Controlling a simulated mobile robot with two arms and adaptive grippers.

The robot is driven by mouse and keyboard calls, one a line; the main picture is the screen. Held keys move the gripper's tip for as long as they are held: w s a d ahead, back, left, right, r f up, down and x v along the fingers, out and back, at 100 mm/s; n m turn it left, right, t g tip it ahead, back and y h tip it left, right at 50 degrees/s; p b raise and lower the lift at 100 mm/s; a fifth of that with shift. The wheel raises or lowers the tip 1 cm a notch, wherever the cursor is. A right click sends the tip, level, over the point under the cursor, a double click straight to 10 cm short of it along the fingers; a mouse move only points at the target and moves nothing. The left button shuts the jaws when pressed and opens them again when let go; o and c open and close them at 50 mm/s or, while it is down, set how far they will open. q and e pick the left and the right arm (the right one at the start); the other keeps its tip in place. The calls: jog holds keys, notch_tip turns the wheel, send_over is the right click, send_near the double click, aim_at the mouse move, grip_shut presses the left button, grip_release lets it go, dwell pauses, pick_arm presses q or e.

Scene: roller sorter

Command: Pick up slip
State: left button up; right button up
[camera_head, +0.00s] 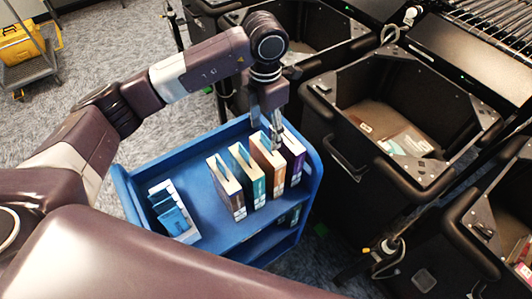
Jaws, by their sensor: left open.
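No piece that I can surely call the slip shows; small pale and dark details on the book tops are too small to tell. Several upright books stand in a row on a blue cart (205,225): a dark purple-grey one (232,199), a teal one (255,187), a brown one (274,173) and a dark purple one (296,165). My left gripper (267,128) is open and points down just above the far side of the brown and dark purple books. It partly hides their tops. I cannot tell whether it touches them. My right gripper is not in view.
A white-edged holder with blue pieces (172,212) sits at the cart's left end. Black bins (335,150) stand close along the right, some with items inside. A roller conveyor (490,25) runs at the top right. A yellow case (20,42) rests on a trolley at the top left.

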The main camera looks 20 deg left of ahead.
aim_at(266, 139)
pick_arm(q)
notch_tip(266, 139, down, 4)
jog(key=shift+w+p, duration=0.1)
jog(key=shift+p, duration=0.6)
jog(key=c, duration=0.9)
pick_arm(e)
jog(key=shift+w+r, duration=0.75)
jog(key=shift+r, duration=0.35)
